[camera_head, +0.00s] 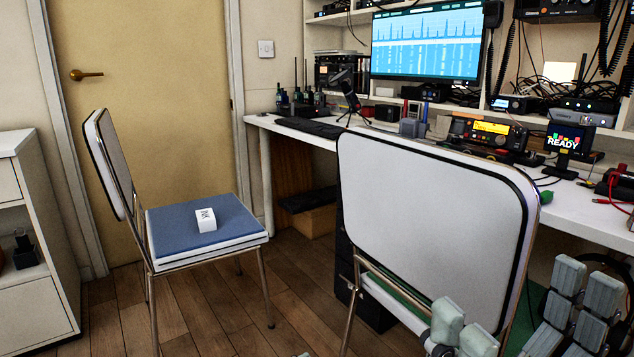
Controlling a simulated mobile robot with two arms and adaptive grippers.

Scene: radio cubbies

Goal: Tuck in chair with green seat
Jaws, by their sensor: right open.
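The chair with the green seat (437,229) stands at the right in the head view, its white, dark-edged backrest toward me. Its green seat shows only in slivers below and beside the backrest, on the desk side; most of it is hidden. The white desk (595,217) runs behind this chair. My right gripper (520,322) is at the bottom right, open, with its pale padded fingers spread near the lower right part of the backrest. I cannot tell whether it touches the chair. My left gripper is not identifiable in view.
A second chair with a blue seat (165,224) stands at the left, a small white box (206,219) on it. A white cabinet (30,300) is at the far left. Wooden floor (220,310) is open between the chairs. Radios and a monitor (427,42) crowd the desk area.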

